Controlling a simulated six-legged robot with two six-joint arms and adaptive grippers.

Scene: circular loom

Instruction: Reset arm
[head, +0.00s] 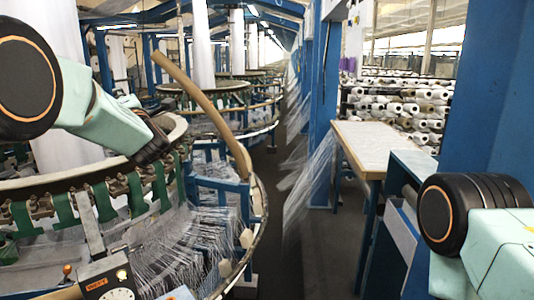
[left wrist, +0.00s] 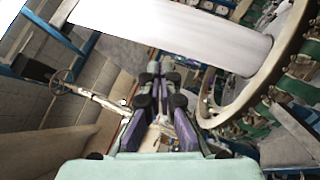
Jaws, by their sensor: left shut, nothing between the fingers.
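My left arm comes in from the left in the head view, and my left gripper (head: 154,150) hangs over the near rim of the circular loom (head: 75,180). The dark fingers are partly hidden by the pale green wrist. In the left wrist view the fingers of my left gripper (left wrist: 160,66) meet at their tips, shut and empty. The loom's curved ring (left wrist: 262,88) stands to the right of them there. My right arm shows at the lower right of the head view, but its gripper is out of the picture.
A curved wooden strip (head: 205,105) arches up behind the left gripper. A control box with a dial (head: 108,280) stands low at the front. A white-topped table (head: 375,145) and shelves of thread spools (head: 405,108) are at the right. A dark aisle floor (head: 285,200) lies between.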

